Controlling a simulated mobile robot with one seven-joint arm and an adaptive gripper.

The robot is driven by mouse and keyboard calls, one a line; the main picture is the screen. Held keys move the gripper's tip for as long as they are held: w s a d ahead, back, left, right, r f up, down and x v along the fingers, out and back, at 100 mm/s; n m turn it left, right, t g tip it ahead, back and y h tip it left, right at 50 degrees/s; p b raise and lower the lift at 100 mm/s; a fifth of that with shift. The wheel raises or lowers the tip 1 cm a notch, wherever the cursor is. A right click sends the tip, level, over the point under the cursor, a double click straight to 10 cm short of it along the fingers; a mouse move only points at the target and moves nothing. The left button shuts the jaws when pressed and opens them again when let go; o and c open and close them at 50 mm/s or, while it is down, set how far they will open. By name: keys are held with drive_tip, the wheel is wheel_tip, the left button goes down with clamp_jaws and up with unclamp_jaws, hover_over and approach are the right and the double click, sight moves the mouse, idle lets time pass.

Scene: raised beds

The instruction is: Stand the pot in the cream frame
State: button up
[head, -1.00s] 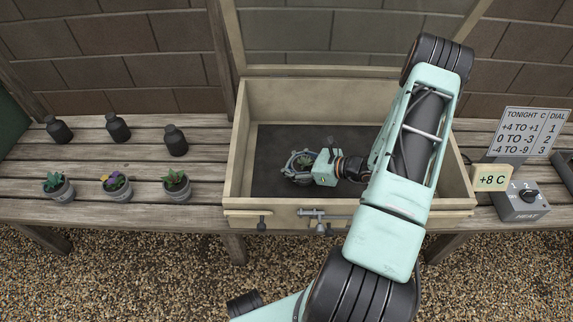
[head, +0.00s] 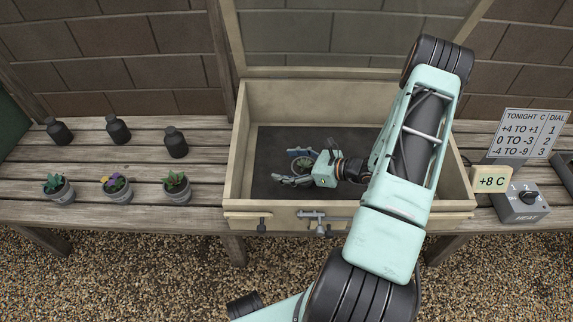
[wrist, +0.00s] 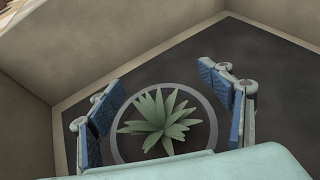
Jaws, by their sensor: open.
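The pot (head: 302,166) stands on the dark floor inside the cream frame (head: 238,150), left of its middle and apart from the walls. In the wrist view its spiky green plant (wrist: 158,122) shows inside a thin grey round rim. My gripper (head: 284,166) reaches in from the right, low inside the frame. Its fingers are open, one on each side of the pot, with gaps showing between the blue pads and the rim in the wrist view. The pot's lower side is hidden.
The frame's glazed lid (head: 330,40) stands open at the back. Several potted plants (head: 117,188) and black bottles (head: 117,130) are on the bench to the left.

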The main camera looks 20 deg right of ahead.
sight(304, 166)
drive_tip(key=p+v, duration=0.2)
drive_tip(key=v, duration=1)
drive_tip(key=shift+p, duration=0.35)
drive_tip(key=shift+a, duration=0.1)
